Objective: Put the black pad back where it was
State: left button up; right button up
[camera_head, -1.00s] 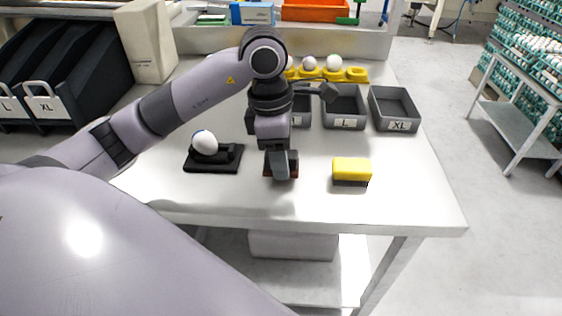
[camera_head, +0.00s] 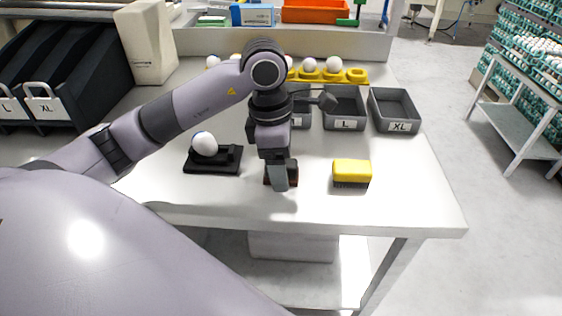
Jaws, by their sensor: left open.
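My left gripper (camera_head: 281,180) points down over the near middle of the white table and is open. A small dark block with reddish-brown sides (camera_head: 292,181), which may be the black pad, sits at its fingers. The gripper hides most of it, and I cannot tell whether the fingers touch it. To the left, a flat black stand (camera_head: 228,160) carries a white egg (camera_head: 204,144). To the right lies a yellow brush (camera_head: 351,169) with dark bristles down. My right gripper is out of view.
Grey bins marked L (camera_head: 346,125) and XL (camera_head: 400,128) stand behind to the right. A yellow egg holder (camera_head: 356,75) with eggs is at the back. The table's front right (camera_head: 410,195) is clear; its front edge is close to the gripper.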

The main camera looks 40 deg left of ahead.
pick_arm(q)
notch_tip(320, 180, up, 12)
jog(key=a+p, duration=0.1)
jog(key=shift+s+a+p, duration=0.15)
jog(key=shift+s+p, duration=0.2)
jog(key=shift+s, duration=0.05)
jog(key=shift+f, duration=0.1)
